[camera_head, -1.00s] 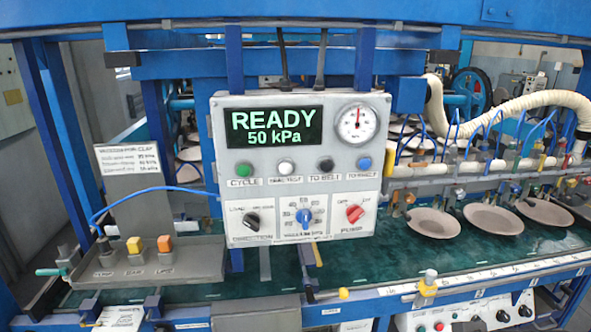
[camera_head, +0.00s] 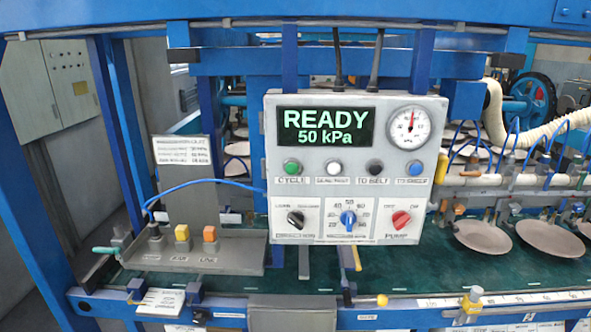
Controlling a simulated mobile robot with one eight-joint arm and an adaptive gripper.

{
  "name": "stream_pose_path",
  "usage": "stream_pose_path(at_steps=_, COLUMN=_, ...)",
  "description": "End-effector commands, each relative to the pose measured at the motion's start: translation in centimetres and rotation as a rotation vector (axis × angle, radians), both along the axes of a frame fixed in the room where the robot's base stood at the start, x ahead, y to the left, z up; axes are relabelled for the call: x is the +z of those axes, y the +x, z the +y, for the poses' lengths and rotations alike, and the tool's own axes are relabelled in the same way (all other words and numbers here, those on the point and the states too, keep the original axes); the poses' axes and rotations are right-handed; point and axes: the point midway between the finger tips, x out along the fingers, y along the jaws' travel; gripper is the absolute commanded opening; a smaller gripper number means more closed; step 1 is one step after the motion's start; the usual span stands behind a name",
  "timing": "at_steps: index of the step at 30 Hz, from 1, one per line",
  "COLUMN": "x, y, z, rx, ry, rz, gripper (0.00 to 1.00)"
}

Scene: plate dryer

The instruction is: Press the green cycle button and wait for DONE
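The green cycle button (camera_head: 292,167) is at the left end of the button row on a grey control panel (camera_head: 272,215). The label under it reads CYCLE. The display (camera_head: 326,127) above it reads READY and 50 kPa in green letters. A white, a black and a blue button stand to its right. My gripper is not in view, and nothing covers the button.
A round gauge (camera_head: 408,127) and three knobs are on the same panel. Plates (camera_head: 484,238) hang or lie at the right above the green belt (camera_head: 430,270). Blue frame posts surround the panel.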

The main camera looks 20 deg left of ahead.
Motion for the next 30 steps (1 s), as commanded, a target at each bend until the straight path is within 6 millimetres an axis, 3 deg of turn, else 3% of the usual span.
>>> stream_pose_path(at_steps=12, x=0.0, y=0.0, z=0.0, rx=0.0, ry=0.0, rz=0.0, gripper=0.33)
stream_pose_path(at_steps=13, x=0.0, y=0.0, z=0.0, rx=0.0, ry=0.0, rz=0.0, gripper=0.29)
stream_pose_path(at_steps=16, x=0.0, y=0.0, z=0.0, rx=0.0, ry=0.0, rz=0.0, gripper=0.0)
stream_pose_path(at_steps=30, x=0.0, y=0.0, z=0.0, rx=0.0, ry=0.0, rz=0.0, gripper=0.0)
